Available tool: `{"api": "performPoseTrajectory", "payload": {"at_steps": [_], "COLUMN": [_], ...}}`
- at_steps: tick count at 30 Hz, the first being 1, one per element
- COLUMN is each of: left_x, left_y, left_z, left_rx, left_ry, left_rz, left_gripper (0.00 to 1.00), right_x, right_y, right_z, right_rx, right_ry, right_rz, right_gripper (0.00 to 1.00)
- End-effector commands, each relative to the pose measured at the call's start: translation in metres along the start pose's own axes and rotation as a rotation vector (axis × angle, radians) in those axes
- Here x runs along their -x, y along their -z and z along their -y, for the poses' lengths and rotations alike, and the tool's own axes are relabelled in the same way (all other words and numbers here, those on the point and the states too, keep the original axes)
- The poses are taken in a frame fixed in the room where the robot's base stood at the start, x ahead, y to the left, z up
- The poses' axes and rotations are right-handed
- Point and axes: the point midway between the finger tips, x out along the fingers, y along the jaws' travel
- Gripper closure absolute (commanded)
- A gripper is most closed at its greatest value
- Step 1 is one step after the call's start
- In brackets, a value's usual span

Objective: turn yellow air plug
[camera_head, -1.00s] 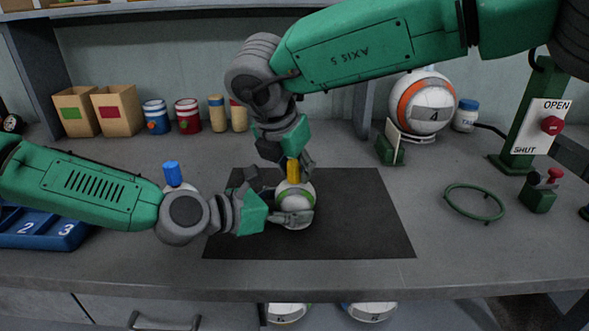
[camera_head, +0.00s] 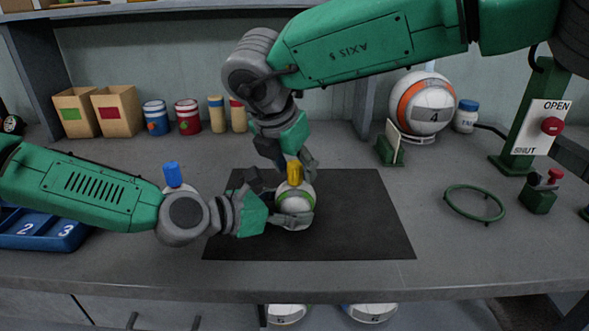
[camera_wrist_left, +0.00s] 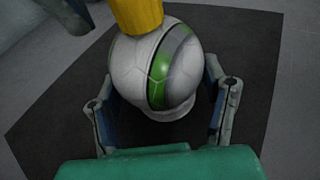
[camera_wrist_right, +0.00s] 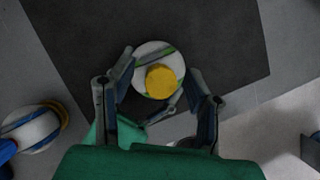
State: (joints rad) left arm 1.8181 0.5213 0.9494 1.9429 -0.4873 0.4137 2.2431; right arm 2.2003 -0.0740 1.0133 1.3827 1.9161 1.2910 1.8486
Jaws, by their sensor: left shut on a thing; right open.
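A white ball with a green and grey stripe (camera_head: 294,206) sits on the black mat (camera_head: 350,225). The yellow air plug (camera_head: 294,171) stands upright on top of it; it also shows in the left wrist view (camera_wrist_left: 137,14) and from above in the right wrist view (camera_wrist_right: 161,81). My left gripper (camera_head: 285,214) is shut on the ball, with fingers on both sides of it in the left wrist view (camera_wrist_left: 165,100). My right gripper (camera_head: 284,176) points down above the ball. It is open, its fingers apart on either side of the plug (camera_wrist_right: 165,95), not visibly touching it.
A blue plug on another ball (camera_head: 171,174) stands behind my left forearm. A blue numbered tray (camera_head: 40,234) lies at left. A green ring (camera_head: 474,203), a red-knobbed device (camera_head: 541,193) and an OPEN/SHUT post (camera_head: 540,126) stand at right. The mat's right half is clear.

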Motion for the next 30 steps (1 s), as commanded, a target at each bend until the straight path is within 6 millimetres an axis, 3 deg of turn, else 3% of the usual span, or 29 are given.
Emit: {"api": "performPoseTrajectory", "payload": {"at_steps": [15,21,30], "left_x": [0.0,0.0,0.0], "left_y": [-0.001,-0.001,-0.001], "left_z": [-0.001,-0.001,-0.001], "left_rx": [-0.001,-0.001,-0.001], "left_ry": [-0.001,-0.001,-0.001], "left_rz": [0.002,0.002,0.002], "left_gripper": [0.52,0.52,0.52], "right_x": [0.097,0.111,0.112], "right_y": [-0.001,0.0,0.0], "right_z": [-0.002,-0.002,-0.002], "right_rx": [-0.001,-0.001,-0.001], "right_ry": [-0.003,-0.001,-0.001], "right_rz": [0.001,-0.001,-0.001], "right_gripper": [0.56,0.56,0.56]}}
